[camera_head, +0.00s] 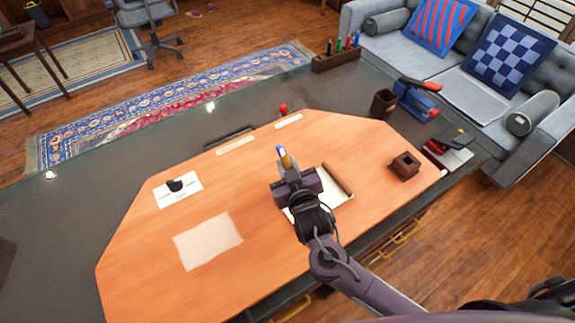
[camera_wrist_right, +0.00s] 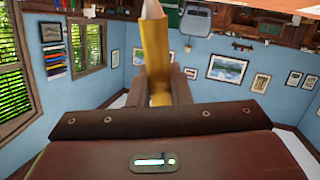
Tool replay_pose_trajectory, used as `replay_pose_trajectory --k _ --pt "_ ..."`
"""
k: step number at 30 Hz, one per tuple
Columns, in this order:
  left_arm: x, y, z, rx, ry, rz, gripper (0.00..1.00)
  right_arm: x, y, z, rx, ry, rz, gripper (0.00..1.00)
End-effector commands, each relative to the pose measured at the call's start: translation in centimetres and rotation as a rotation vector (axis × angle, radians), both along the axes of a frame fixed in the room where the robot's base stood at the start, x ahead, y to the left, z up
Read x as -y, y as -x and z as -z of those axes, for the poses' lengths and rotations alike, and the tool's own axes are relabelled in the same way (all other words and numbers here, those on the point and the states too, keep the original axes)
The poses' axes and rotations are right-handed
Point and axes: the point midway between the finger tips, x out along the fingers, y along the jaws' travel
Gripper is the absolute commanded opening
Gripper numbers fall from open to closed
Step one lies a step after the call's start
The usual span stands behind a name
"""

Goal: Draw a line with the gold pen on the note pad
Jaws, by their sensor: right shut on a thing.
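My right gripper (camera_head: 286,170) is over the orange desk mat and shut on the gold pen (camera_head: 285,158). The pen sticks out past the fingers, with a blue part at its end in the head view. In the right wrist view the pen (camera_wrist_right: 155,50) stands between the two fingers (camera_wrist_right: 160,88), its pale end upward in the picture. A white pad with a brown edge (camera_head: 337,181), likely the note pad (camera_head: 341,199), lies under and beside my right gripper, partly hidden by it. I cannot tell the pen's height over it. My left gripper is not in view.
A pale sheet (camera_head: 208,241) and a white card with a black item (camera_head: 178,187) lie on the mat (camera_head: 150,260) at left. A small brown box (camera_head: 404,166), dark cup (camera_head: 384,103), stapler (camera_head: 416,100) and pen holder (camera_head: 336,58) stand right and back.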

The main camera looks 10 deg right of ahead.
Motion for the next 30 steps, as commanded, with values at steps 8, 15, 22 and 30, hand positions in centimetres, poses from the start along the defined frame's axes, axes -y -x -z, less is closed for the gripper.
replay_pose_trajectory --k 8,15,22,30 --pt "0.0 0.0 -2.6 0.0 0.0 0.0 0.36 0.0 0.0 -2.7 0.001 0.0 0.001 0.0" --pt "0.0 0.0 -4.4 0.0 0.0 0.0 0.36 0.0 0.0 -4.6 0.001 0.0 0.001 0.0" --pt "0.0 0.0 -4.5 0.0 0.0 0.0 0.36 0.0 0.0 -4.7 0.001 0.0 0.001 0.0" --pt "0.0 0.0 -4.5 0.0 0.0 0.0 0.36 0.0 0.0 -4.7 0.001 0.0 0.001 0.0"
